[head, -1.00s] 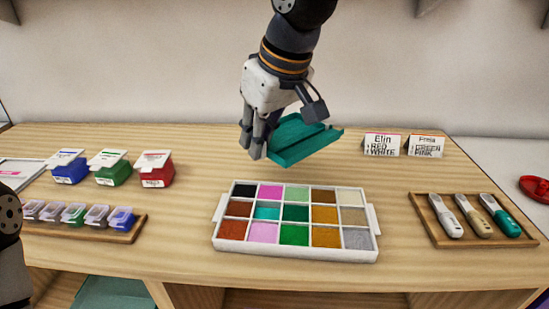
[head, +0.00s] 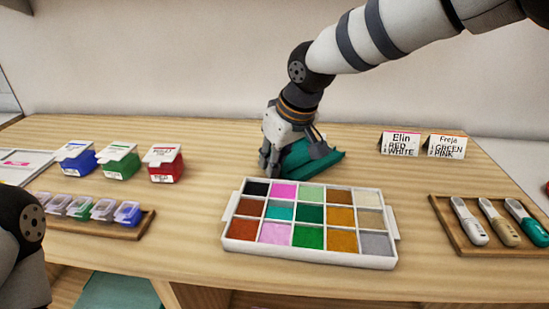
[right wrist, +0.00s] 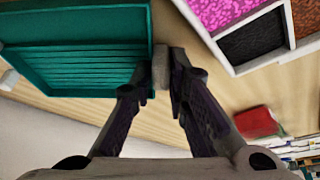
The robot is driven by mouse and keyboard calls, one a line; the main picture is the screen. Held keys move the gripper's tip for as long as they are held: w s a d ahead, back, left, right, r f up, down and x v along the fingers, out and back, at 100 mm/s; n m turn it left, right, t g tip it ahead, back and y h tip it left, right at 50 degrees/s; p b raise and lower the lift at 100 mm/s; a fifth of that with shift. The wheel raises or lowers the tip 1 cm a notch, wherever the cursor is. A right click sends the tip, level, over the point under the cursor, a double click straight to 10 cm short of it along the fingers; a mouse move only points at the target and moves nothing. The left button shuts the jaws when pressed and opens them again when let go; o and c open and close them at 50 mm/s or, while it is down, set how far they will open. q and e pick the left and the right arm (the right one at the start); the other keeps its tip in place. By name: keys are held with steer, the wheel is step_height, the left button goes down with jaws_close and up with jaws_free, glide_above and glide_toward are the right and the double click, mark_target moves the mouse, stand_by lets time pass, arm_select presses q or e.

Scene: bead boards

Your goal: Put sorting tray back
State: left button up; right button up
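The teal sorting tray (head: 318,160), with a ridged inside, is behind the white bead box near the middle of the table, partly hidden by my right gripper. In the head view it is low, at or just above the table; I cannot tell whether it touches. My right gripper (head: 270,170) is at the tray's left end.
The white bead box (head: 310,257) with several coloured compartments lies directly in front of the tray. Several lidded tubs, including a red one (head: 165,165), stand at left. Name cards (head: 400,143) stand behind right. A wooden tray (head: 452,238) of tools lies at right. Table between tubs and tray is clear.

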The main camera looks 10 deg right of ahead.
steer(key=o, duration=0.4)
steer(key=shift+r, duration=0.2)
arm_select(q)
steer(key=shift+w+r+t+p, duration=0.4)
steer(key=shift+w+r+p, duration=0.2)
steer(key=shift+w+r, duration=0.25)
arm_select(e)
steer(key=v, duration=1.2)
steer(key=shift+f, duration=0.1)
